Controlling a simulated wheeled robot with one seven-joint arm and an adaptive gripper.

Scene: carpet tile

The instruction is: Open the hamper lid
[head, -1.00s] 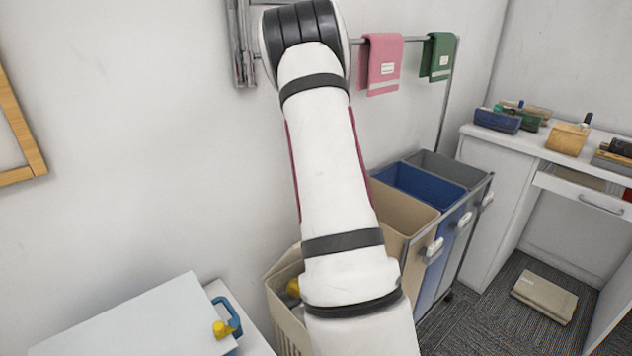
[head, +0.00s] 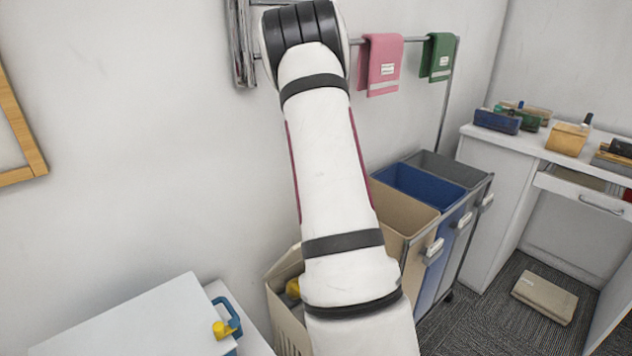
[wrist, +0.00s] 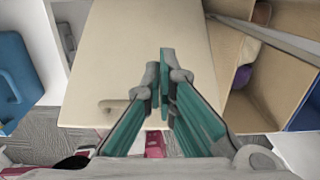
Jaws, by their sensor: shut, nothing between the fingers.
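The hamper (head: 288,324) is a pale beige slatted basket in the head view, left of the sorter bins. My arm covers its right part. A yellow thing (head: 293,289) shows at its top. In the wrist view a flat beige panel, which looks like the hamper lid (wrist: 135,45), fills the upper middle, with a rounded grip (wrist: 113,106) near its lower left edge. I cannot tell how far the lid is raised. My gripper (wrist: 164,75) has teal fingers, shut and empty, in front of the panel; contact is unclear. The head view does not show the gripper.
Sorter bins (head: 423,187) on a metal frame stand right of my arm. A white surface (head: 140,325) and a blue container with a yellow cap (head: 230,318) are at lower left. A desk (head: 540,146) stands right, with a folded beige item (head: 544,298) on the carpet.

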